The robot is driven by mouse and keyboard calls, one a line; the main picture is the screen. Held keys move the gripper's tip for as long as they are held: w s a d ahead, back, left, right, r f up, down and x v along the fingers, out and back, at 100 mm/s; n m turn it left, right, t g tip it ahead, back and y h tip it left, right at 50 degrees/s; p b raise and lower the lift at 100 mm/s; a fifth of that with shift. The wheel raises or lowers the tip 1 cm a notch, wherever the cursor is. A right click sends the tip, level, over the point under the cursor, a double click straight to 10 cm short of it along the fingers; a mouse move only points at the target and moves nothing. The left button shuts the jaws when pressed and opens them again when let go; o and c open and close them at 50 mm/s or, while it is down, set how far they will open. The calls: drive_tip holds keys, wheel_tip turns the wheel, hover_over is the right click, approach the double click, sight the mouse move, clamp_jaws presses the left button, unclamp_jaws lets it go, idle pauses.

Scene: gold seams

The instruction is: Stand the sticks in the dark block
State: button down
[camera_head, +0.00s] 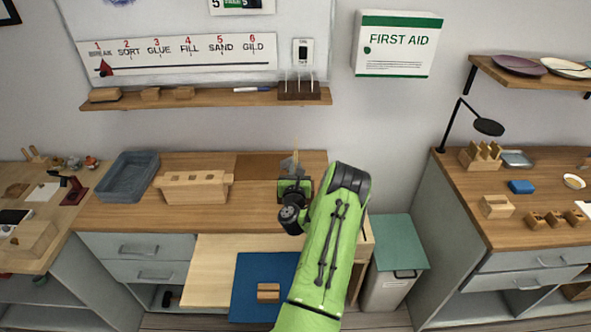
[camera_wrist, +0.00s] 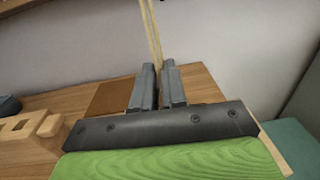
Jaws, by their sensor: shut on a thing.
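The dark block (camera_head: 299,90) stands at the right end of the wall shelf, with a few thin pale sticks (camera_head: 299,78) upright at it. My gripper (camera_head: 290,163) is over the right part of the wooden worktop, below the shelf and apart from the dark block. In the wrist view its two grey fingers (camera_wrist: 158,72) are close together. Thin pale wood (camera_wrist: 152,35), looking like one or two sticks, rises from between them, roughly upright. The lower end is hidden by the fingers. The dark block is not identifiable in the wrist view.
A pale wooden box with holes (camera_head: 195,188) and a blue-grey tub (camera_head: 129,177) stand on the worktop's left. Wooden blocks (camera_head: 150,94) and a pen (camera_head: 252,89) lie on the shelf (camera_head: 220,98). A brown mat (camera_head: 258,166) lies left of my gripper.

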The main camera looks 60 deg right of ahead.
drive_tip(key=shift+f+b, duration=0.65)
drive_tip(key=shift+f, duration=0.1)
drive_tip(key=c, duration=1.1)
unclamp_jaws()
drive_tip(key=b+v, duration=0.9)
drive_tip(key=b, duration=0.4)
drive_tip(key=shift+r, duration=0.1)
